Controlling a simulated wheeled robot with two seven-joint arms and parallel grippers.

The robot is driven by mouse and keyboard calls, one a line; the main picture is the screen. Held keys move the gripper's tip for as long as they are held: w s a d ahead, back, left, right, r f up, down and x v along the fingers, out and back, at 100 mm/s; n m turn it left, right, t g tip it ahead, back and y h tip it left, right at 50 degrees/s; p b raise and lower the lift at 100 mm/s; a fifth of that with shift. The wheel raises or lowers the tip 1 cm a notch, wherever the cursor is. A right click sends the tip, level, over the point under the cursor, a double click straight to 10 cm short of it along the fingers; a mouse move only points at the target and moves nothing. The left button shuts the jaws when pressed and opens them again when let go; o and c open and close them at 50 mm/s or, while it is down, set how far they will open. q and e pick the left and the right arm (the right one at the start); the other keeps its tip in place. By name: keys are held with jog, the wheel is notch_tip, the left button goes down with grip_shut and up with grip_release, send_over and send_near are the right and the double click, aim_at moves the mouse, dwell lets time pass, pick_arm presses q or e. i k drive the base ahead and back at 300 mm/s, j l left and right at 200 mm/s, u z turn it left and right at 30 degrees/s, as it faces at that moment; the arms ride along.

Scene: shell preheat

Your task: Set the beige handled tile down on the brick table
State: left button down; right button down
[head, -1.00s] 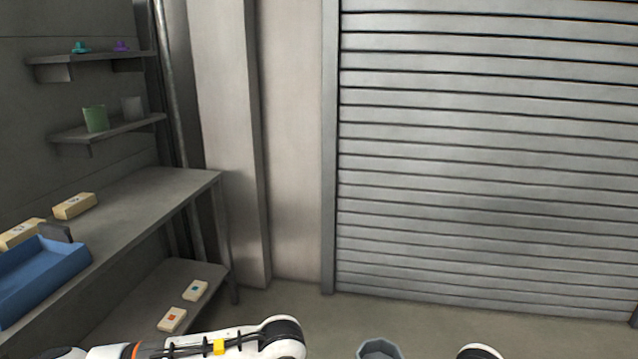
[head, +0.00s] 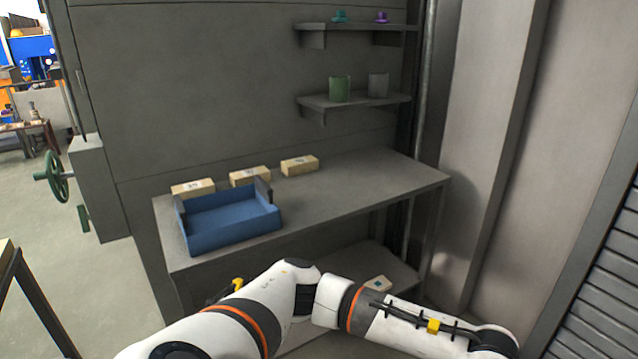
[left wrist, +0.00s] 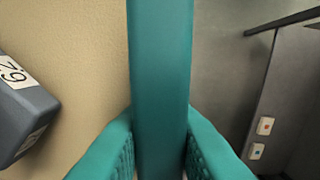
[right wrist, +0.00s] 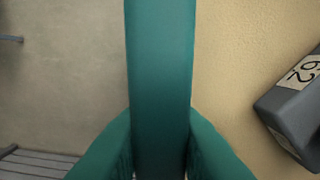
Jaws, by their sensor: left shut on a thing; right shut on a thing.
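The beige handled tile (left wrist: 85,70) fills the left side of the left wrist view and the right side of the right wrist view (right wrist: 245,70). My left gripper (left wrist: 160,140) is shut on a teal upright bar (left wrist: 160,50), seemingly one handle of the tile. My right gripper (right wrist: 160,140) is shut on a similar teal bar (right wrist: 160,50). A dark grey block (left wrist: 25,110) with a number label lies against the tile's face. A grey workbench (head: 345,190) in the head view bears beige bricks (head: 299,165). Tile and grippers are outside the head view.
A blue tray (head: 240,236) occupies the bench's front left, with bricks behind it. The bench's right part is bare. Wall shelves (head: 350,102) hang above it. A lower shelf (head: 350,262) holds a small light block. A dark table frame (head: 40,305) stands at far left.

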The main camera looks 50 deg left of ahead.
aim_at(335, 193)
jog(key=i+l+u, duration=0.1)
jog(key=i+u, duration=0.35)
jog(key=i, duration=0.55)
jog(key=i+l+u, duration=0.1)
jog(key=i+u, duration=0.25)
jog(key=i, duration=0.75)
jog(key=i+u, duration=0.3)
jog(key=i+l+u, duration=0.1)
jog(key=u, duration=0.25)
jog(key=i+u, duration=0.1)
jog(key=u, duration=0.9)
jog(key=i+u, duration=0.15)
jog(key=u, duration=0.25)
jog(key=i, duration=0.85)
